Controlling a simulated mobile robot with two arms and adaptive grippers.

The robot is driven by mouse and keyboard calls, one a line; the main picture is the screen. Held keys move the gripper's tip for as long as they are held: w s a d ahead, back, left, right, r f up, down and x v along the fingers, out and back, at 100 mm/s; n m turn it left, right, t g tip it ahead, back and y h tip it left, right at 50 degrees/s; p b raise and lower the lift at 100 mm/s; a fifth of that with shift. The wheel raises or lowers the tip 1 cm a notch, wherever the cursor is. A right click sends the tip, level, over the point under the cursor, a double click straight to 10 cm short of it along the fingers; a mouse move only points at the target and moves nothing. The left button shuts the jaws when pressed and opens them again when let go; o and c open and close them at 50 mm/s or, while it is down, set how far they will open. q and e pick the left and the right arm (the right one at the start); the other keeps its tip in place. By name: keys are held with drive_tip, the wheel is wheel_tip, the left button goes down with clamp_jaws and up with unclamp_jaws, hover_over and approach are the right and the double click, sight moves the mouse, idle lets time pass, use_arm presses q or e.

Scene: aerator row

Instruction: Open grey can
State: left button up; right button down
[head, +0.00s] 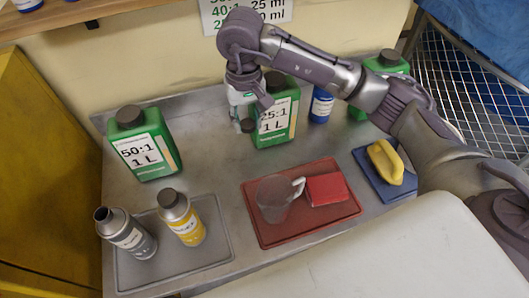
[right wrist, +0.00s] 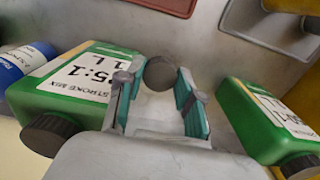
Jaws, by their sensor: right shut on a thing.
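The grey can (head: 130,235) stands on the grey tray at the front left in the head view. Its narrow neck shows a dark open mouth with no cap on it. My right gripper (head: 248,112) is away from the can, above the back of the bench and in front of the 25:1 green bottle. It is shut on a small dark round cap (head: 248,125). In the right wrist view the cap (right wrist: 160,72) sits between the teal finger pads. My left gripper is not in view.
A yellow can (head: 183,220) with a grey cap stands beside the grey can on the grey tray (head: 215,257). Green bottles (head: 148,150) and a blue can (head: 321,106) stand along the back. A red tray (head: 270,235) holds a clear jug (head: 273,200) and a red block (head: 326,189).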

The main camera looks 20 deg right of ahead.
drive_tip(key=p, duration=0.2)
hover_over(251, 165)
wheel_tip(251, 165, down, 11)
drive_tip(key=shift+r, duration=0.2)
wheel_tip(251, 165, down, 4)
drive_tip(key=shift+s+a+f+p, duration=0.1)
drive_tip(key=shift+p, duration=0.65)
drive_tip(key=shift+f, duration=0.3)
drive_tip(key=shift+f+b, duration=0.2)
drive_tip(key=shift+b, duration=0.15)
drive_tip(key=c, duration=0.7)
unclamp_jaws()
drive_tip(key=shift+r, duration=0.1)
drive_tip(key=shift+c, duration=0.2)
